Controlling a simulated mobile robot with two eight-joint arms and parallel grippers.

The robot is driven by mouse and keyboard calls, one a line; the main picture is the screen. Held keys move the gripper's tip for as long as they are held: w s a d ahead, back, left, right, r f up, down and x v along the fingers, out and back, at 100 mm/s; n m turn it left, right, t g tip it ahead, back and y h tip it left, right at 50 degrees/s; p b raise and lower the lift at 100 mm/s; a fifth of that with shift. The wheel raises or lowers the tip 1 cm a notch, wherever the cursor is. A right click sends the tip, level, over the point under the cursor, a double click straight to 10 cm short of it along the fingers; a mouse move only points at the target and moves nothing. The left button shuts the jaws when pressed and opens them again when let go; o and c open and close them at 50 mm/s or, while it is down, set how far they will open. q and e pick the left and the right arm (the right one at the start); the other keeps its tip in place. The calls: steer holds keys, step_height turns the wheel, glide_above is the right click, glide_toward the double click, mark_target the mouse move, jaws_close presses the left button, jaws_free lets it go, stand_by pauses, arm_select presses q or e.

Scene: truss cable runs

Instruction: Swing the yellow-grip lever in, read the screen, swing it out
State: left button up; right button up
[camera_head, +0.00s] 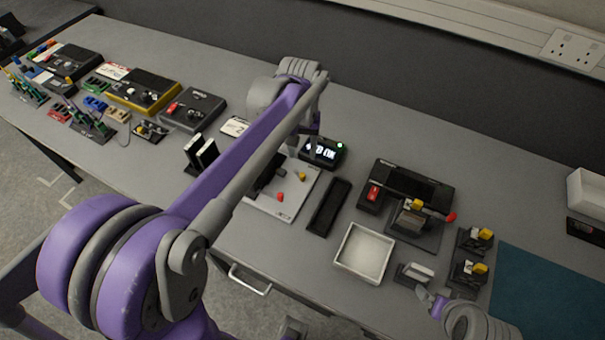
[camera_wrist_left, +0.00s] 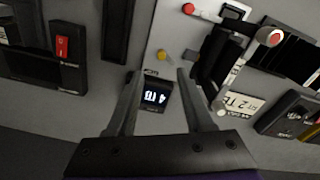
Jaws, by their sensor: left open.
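A small black screen (camera_head: 322,152) with lit white characters stands at the back edge of a white plate (camera_head: 298,203). Part of its text looks like "OK"; the arm covers the start. It also shows in the left wrist view (camera_wrist_left: 157,96), upside down. A yellow grip (camera_head: 301,176) and a red one (camera_head: 281,197) are on the plate; the yellow grip (camera_wrist_left: 162,55) is just beyond my fingertips in the wrist view. My left gripper (camera_wrist_left: 158,74) is open and empty, above the screen. My right gripper (camera_head: 432,299) is partly seen at the lower right; its jaws are unclear.
A black tray (camera_head: 329,206) and a white tray (camera_head: 364,252) lie right of the plate. Farther right are a dark device (camera_head: 412,186), stands with yellow-topped parts (camera_head: 480,268) and a teal mat (camera_head: 550,295). Several devices crowd the left.

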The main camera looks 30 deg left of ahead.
mark_target(302, 174)
arm_select(q)
steer(key=f, duration=0.7)
steer(key=w+f, duration=0.1)
steer(key=f, duration=0.3)
steer(key=shift+a+f+b, duration=0.2)
steer(key=shift+a+b, duration=0.05)
steer(key=shift+b, duration=0.15)
jaws_close()
